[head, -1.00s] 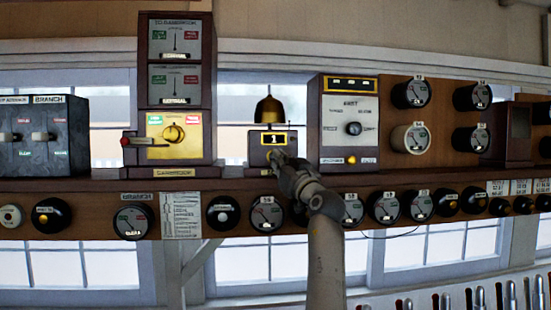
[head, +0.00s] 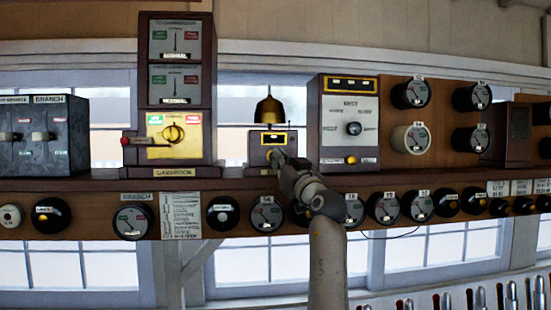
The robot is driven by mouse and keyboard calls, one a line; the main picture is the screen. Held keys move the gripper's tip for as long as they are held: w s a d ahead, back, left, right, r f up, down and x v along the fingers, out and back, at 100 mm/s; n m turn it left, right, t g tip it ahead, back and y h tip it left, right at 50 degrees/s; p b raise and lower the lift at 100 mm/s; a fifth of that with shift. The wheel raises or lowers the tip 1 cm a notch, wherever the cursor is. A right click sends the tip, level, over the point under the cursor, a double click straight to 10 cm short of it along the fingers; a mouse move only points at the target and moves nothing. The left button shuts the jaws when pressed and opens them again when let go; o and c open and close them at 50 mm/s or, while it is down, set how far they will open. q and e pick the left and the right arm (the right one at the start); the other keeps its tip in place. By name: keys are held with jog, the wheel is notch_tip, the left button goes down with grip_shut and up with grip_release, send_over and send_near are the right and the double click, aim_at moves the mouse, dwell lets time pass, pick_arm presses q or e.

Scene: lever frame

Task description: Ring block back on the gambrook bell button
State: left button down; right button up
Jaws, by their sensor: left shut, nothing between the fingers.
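The bell box (head: 254,150) is a small dark wooden unit with a brass bell (head: 269,107) on top and a yellow-framed window on its front. It stands on the shelf to the right of the tall wooden block instrument (head: 146,100), which carries a Gambrook label (head: 173,172). My left gripper (head: 276,157) is shut and empty, at the lower front of the bell box. It hides part of the front, including any button there. I cannot tell whether the fingertips touch it. My right gripper is not in view.
A grey-fronted instrument (head: 350,112) stands close on the right of the bell box. A red-ended lever (head: 130,141) sticks out on the Gambrook instrument's left. Several round dials line the shelf front (head: 182,215) below. Lever handles (head: 480,300) stand at lower right.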

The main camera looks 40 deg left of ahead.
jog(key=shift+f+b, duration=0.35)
jog(key=shift+b, duration=0.05)
dwell(0.4)
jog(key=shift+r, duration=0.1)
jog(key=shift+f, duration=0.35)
dwell(0.8)
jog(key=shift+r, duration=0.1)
dwell(2.9)
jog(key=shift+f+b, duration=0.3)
jog(key=shift+b, duration=0.1)
dwell(0.6)
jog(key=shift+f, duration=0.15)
dwell(1.1)
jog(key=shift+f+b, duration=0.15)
jog(key=shift+b, duration=0.2)
dwell(0.9)
